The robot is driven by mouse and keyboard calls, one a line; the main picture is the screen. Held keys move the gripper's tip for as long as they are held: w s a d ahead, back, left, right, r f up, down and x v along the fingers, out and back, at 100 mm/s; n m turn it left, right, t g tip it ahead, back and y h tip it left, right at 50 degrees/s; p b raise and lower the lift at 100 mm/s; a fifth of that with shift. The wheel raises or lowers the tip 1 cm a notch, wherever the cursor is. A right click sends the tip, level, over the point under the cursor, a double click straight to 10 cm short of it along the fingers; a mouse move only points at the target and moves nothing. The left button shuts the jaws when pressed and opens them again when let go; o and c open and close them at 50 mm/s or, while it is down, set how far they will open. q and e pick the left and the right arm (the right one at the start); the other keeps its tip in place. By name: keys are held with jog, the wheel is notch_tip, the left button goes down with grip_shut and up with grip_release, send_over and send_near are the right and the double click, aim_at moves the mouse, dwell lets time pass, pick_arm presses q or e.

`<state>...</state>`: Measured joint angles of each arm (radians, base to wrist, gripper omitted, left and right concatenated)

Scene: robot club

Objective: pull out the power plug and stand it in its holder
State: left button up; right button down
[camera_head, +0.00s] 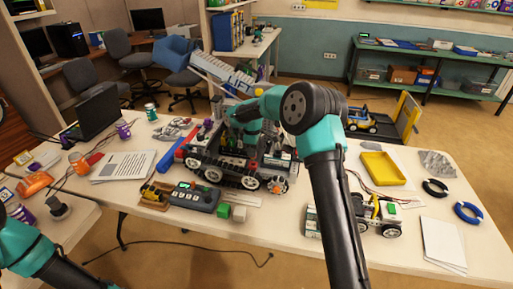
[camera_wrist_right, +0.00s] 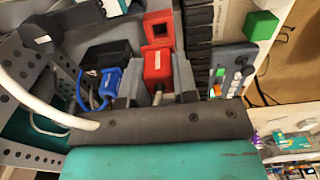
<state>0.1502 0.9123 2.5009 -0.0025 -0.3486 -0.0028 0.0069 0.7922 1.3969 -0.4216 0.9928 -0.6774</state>
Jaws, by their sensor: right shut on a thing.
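My right gripper (camera_wrist_right: 163,88) is shut on a red power plug (camera_wrist_right: 157,64), with one grey finger on each side of it. Just beyond the plug, a red block (camera_wrist_right: 158,28) has a dark square opening. I cannot tell whether plug and block touch, or which part is the holder. In the head view my right gripper (camera_head: 235,140) is down among the parts of the tracked robot (camera_head: 218,176), and the plug cannot be made out there. My left arm shows at the lower left, but its gripper is out of frame.
A blue connector (camera_wrist_right: 108,84) and a black box (camera_wrist_right: 107,55) sit close left of the plug. A white cable (camera_wrist_right: 42,108) curves in at the left. A control box (camera_head: 194,196) and a green cube (camera_head: 224,210) lie before the robot. A yellow tray (camera_head: 382,168) lies right.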

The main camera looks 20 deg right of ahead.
jog(key=shift+f, duration=0.2)
jog(key=shift+f, duration=0.9)
jog(key=shift+f, duration=1.05)
dwell(2.1)
jog(key=c, duration=0.8)
grip_release()
jog(key=shift+r, duration=3.55)
